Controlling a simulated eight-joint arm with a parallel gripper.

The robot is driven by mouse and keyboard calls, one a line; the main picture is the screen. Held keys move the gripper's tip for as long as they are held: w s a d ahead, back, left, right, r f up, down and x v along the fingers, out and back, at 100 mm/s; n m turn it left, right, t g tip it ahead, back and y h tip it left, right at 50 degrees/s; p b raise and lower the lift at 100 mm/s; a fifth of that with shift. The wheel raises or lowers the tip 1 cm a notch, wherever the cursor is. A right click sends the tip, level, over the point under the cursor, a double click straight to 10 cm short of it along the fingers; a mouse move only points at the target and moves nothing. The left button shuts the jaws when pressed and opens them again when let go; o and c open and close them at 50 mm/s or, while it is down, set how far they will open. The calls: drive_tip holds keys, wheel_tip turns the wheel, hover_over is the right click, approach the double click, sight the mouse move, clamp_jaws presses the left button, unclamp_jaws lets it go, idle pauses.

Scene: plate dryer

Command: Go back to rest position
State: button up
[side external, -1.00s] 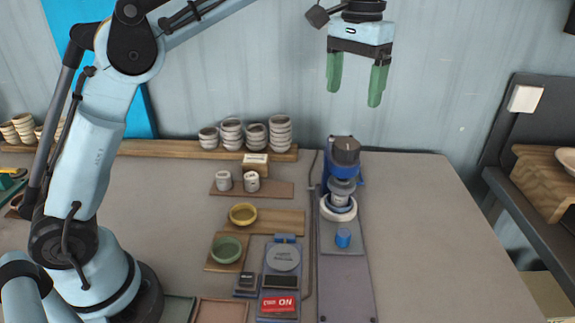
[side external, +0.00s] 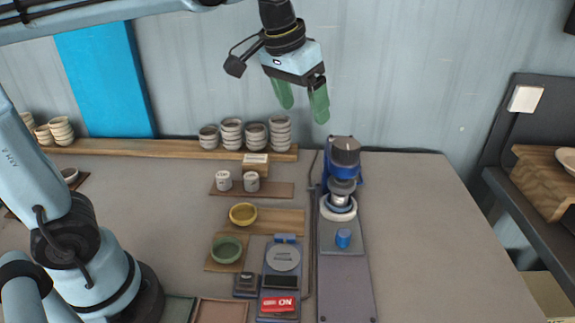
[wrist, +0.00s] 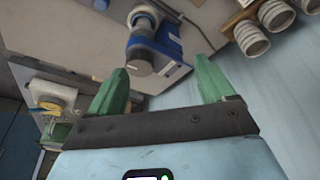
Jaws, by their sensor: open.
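My gripper (side external: 303,102) hangs in the air in the upper middle of the side external view, above the back of the table. Its two green fingers are apart with nothing between them. In the wrist view the gripper (wrist: 162,82) also shows open and empty. The blue and grey machine (side external: 343,165) stands on the table below and to the right of the gripper, apart from it. It also shows in the wrist view (wrist: 150,45), beyond the fingers.
Stacked cups (side external: 280,132) stand on a wooden shelf board (side external: 170,148) along the wall. A yellow bowl (side external: 243,214), a green bowl (side external: 227,250) and a device with a red ON sign (side external: 279,304) sit mid-table. The table's right side (side external: 430,230) is clear.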

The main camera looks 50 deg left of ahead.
drive_tip(key=s+a+f+t, duration=0.3)
drive_tip(key=s+f, duration=0.7)
drive_tip(key=f, duration=0.1)
drive_tip(key=shift+a+f+t, duration=0.2)
drive_tip(key=shift+t, duration=0.1)
drive_tip(key=shift+s, duration=0.1)
